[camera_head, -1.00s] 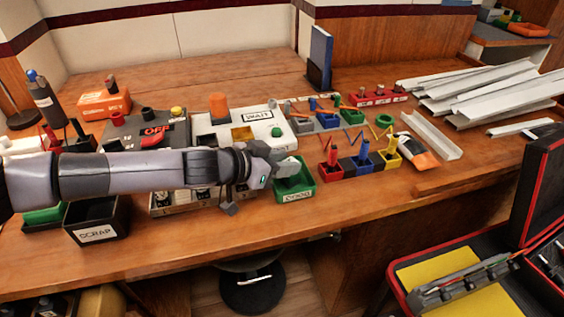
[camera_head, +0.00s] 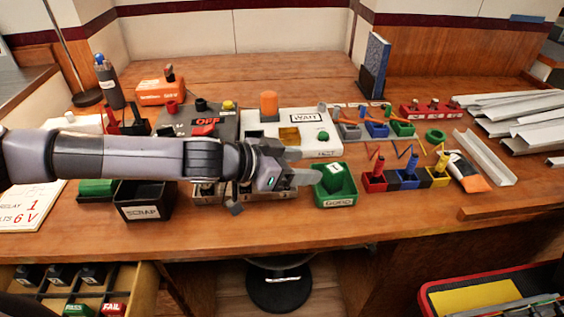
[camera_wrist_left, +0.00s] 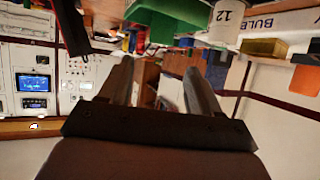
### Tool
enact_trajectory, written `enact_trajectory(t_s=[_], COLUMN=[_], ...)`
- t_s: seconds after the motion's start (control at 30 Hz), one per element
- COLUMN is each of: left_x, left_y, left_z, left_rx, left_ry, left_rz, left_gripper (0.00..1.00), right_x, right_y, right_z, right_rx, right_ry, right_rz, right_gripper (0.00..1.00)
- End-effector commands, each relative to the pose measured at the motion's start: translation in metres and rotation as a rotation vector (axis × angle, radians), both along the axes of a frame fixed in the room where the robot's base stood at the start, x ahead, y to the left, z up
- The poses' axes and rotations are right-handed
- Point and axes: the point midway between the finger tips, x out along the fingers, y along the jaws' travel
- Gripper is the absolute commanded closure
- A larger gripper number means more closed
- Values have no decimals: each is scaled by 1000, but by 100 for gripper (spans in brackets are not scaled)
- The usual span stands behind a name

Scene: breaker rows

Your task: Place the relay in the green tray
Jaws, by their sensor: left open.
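The green tray (camera_head: 336,197), with a white label reading GOOD, stands near the front of the bench. A small block with a pale top (camera_head: 335,168) shows inside it; it may be the relay, but it is too small to be sure. My left gripper (camera_head: 311,165) is just left of the tray, its fingers pointing right towards it. In the left wrist view its two fingers (camera_wrist_left: 157,78) are apart with nothing between them. A green surface (camera_wrist_left: 170,14) shows beyond them, too blurred to name. My right gripper is not in view.
The black SCRAP bin (camera_head: 143,212) stands left of the gripper. The white WAIT tester (camera_head: 320,128) is behind it. Red, blue and yellow holders (camera_head: 408,178) stand right of the tray. An open drawer (camera_head: 140,290) is below at left. The bench front right is clear.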

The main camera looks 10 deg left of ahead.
Motion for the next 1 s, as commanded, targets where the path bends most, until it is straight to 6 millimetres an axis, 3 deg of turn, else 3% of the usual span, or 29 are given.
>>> enact_trajectory(t_s=[0.33,1.0], left_x=[-23,-25], left_y=[27,29], left_z=[17,18], left_rx=[1,0], left_ry=[1,1], left_rz=[0,-1], left_gripper=[37,37], right_x=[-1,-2], right_y=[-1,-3], right_z=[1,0], right_rx=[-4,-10], right_ry=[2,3], right_rz=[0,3], right_gripper=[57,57])
